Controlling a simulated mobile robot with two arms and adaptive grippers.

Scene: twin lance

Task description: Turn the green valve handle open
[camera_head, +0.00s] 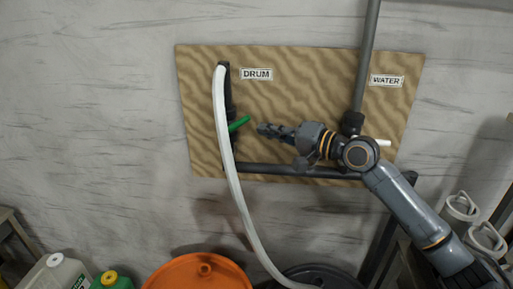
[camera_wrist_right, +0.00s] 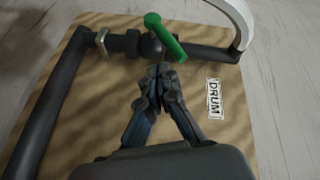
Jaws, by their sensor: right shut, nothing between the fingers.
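The green valve handle (camera_head: 239,123) sticks out to the right and slightly up from the dark pipe below the DRUM label, partly behind the white hose. In the right wrist view the green handle (camera_wrist_right: 165,37) sits on the pipe just beyond my fingertips. My right gripper (camera_head: 264,129) points left at the handle, shut and empty, with a small gap between them in the head view. My left gripper is not in view.
A wooden board (camera_head: 300,85) carries the pipes, a DRUM label (camera_head: 257,74) and a WATER label (camera_head: 387,81). A white hose (camera_head: 226,150) hangs down left of the handle. An orange drum (camera_head: 190,274) and several containers stand below. The board between the labels is clear.

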